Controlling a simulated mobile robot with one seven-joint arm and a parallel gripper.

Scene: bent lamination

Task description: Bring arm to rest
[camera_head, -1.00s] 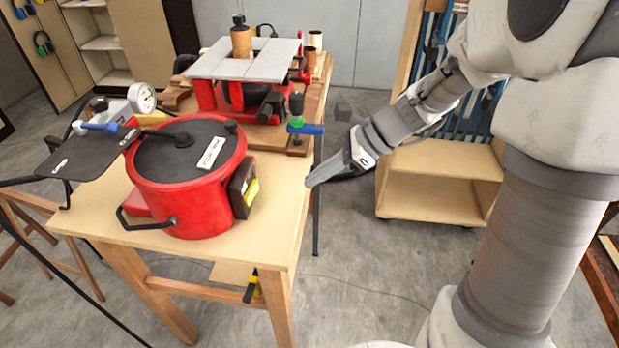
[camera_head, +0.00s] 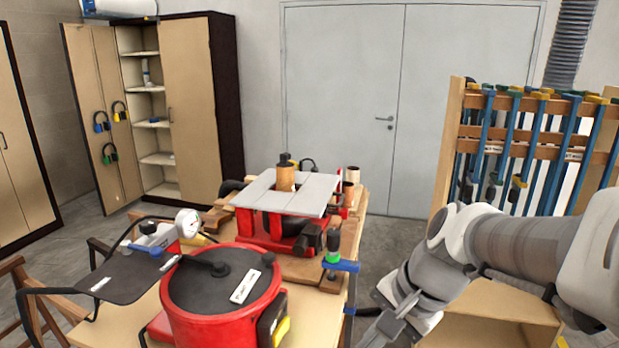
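My arm comes in from the right of the view, its pale grey links bent downward. My gripper (camera_head: 372,338) is at the bottom edge, just right of the wooden workbench (camera_head: 338,300). Its fingertips are cut off by the frame edge, so I cannot see whether it is open or shut. Nothing held shows in the visible part.
A red pot (camera_head: 190,325) with a dark lid stands on the bench. Behind it is a red machine with a pale top (camera_head: 285,200). A wooden rack of blue clamps (camera_head: 530,140) stands right, close behind my arm. An open cabinet (camera_head: 150,110) and grey double doors (camera_head: 345,110) are at the back.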

